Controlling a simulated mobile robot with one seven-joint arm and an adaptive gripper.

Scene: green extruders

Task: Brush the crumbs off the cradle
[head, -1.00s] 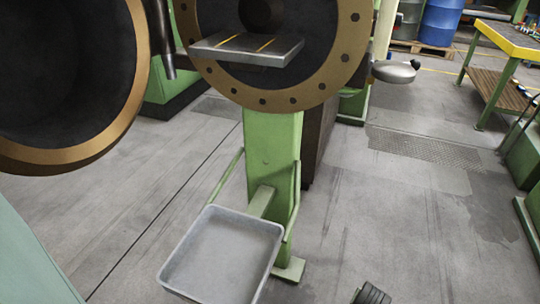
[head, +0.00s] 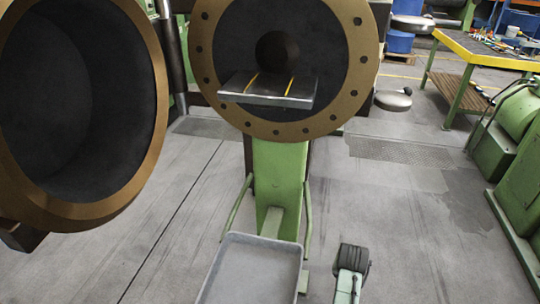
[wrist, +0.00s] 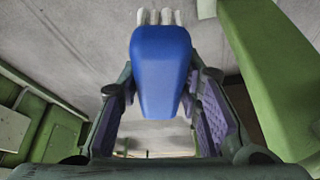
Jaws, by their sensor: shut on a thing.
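The cradle (head: 268,90) is probably the flat grey metal plate with two yellow stripes, jutting out in front of the big round flange in the head view. I cannot make out crumbs on it at this size. In the wrist view, my gripper (wrist: 161,88) is shut on a brush (wrist: 161,62) with a blue handle and pale bristle tufts pointing away from me. Its purple-padded fingers stand on both sides of the handle. The cradle does not clearly show in the wrist view. The gripper and brush cannot be made out in the head view.
A bronze-rimmed flange (head: 205,75) stands behind the cradle, on a green post (head: 280,175). A large open round door (head: 150,120) fills the left. A grey tray (head: 250,265) is low in front. A yellow-edged workbench (head: 480,52) stands back right.

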